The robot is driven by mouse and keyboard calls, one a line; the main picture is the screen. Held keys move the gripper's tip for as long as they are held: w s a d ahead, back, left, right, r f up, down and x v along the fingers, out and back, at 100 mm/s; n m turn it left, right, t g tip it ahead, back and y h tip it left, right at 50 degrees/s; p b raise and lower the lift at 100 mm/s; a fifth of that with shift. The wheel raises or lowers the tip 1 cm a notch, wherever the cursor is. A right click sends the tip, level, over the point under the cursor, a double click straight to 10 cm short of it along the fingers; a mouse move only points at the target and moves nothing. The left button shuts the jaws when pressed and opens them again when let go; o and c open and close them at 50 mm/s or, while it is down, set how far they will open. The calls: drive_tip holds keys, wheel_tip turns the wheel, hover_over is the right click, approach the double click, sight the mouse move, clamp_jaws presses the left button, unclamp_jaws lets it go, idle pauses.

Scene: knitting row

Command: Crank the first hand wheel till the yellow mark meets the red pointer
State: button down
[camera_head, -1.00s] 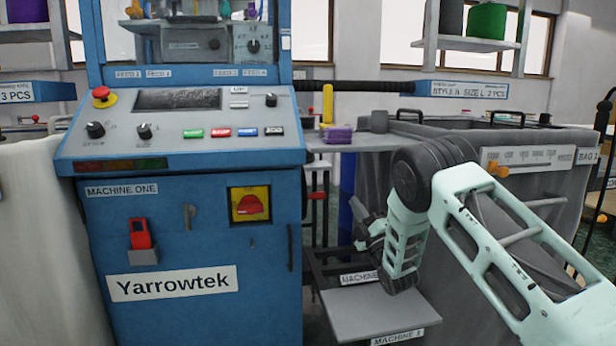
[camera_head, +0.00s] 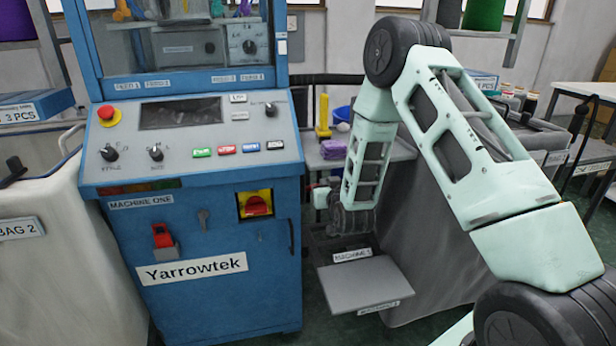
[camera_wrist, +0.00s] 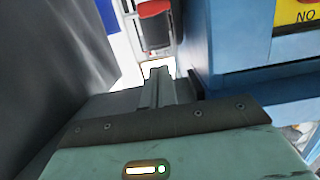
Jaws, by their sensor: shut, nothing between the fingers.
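My gripper (camera_wrist: 158,78) shows in the wrist view with its fingers together and nothing between them. In the head view its light-coloured end (camera_head: 322,197) is low beside the right side of machine one (camera_head: 222,255), partly hidden by my arm. I cannot make out a hand wheel, a yellow mark or a red pointer in either view. A red-topped dark part (camera_wrist: 154,26) lies beyond the fingertips in the wrist view, apart from them. I cannot tell whether it belongs to the wheel.
A grey step plate (camera_head: 366,284) sticks out low, right of the machine. A grey bag (camera_head: 430,230) stands behind my arm, and a pale bag (camera_head: 75,240) is at the left. A small shelf with a purple item (camera_head: 333,149) is behind my forearm.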

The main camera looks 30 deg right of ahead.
drive_tip(key=w+d+f, duration=0.2)
drive_tip(key=w+f, duration=0.3)
drive_tip(key=w, duration=0.4)
drive_tip(key=shift+w+d+f, duration=0.2)
drive_tip(key=shift+d+f, duration=0.15)
drive_tip(key=shift+d, duration=0.05)
wheel_tip(320, 180, down, 2)
drive_tip(key=shift+s+f+b, duration=0.1)
drive_tip(key=shift+b, duration=0.6)
